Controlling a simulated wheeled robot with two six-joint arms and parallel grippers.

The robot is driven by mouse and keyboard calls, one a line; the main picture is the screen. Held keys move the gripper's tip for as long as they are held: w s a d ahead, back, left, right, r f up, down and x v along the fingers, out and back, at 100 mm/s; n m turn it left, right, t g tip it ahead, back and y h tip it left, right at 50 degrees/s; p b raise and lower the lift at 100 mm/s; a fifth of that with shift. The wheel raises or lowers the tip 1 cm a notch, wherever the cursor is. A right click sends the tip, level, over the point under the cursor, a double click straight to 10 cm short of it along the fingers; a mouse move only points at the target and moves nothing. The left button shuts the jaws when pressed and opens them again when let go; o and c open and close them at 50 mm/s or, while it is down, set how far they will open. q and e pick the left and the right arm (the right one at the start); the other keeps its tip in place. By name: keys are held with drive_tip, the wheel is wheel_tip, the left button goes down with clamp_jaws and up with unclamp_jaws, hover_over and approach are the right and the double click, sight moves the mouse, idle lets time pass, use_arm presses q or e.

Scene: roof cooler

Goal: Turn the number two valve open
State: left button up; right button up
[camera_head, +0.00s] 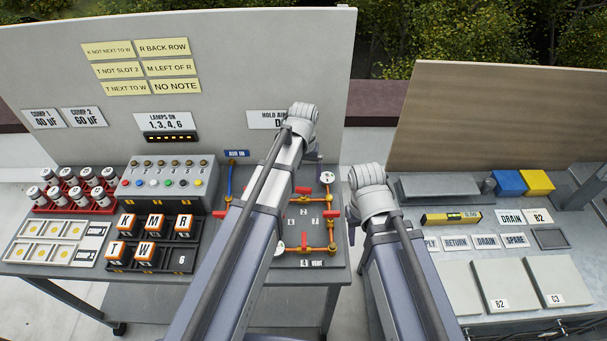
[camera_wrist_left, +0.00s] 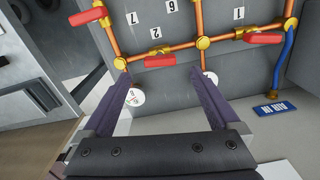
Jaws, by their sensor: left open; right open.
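In the left wrist view, the number 2 plate (camera_wrist_left: 155,33) sits above a red valve handle (camera_wrist_left: 160,61) on an orange pipe run. That handle lies roughly along its pipe. My left gripper (camera_wrist_left: 167,88) is open and empty. Its two fingers are spread just below the handle in the picture, and I cannot tell whether they touch anything. In the head view the pipe panel (camera_head: 331,237) shows right of my left arm, which hides part of it. My left gripper is hidden there, and my right gripper is out of view.
Other red handles sit near plates 1 (camera_wrist_left: 238,14) and 7 (camera_wrist_left: 132,18). A blue hose (camera_wrist_left: 283,60) and an AIR IN label (camera_wrist_left: 275,107) are close by. Round gauges stand near my fingertips. A switch box (camera_head: 170,185) and lettered blocks (camera_head: 145,250) lie left of my left arm.

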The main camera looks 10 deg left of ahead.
use_arm(q)
wheel_tip(320, 180, up, 3)
drive_tip(key=shift+f+p, duration=0.2)
drive_tip(key=shift+p, duration=0.6)
use_arm(e)
wheel_tip(320, 180, up, 2)
drive_tip(key=shift+r, duration=0.25)
use_arm(q)
drive_tip(key=shift+f, duration=0.1)
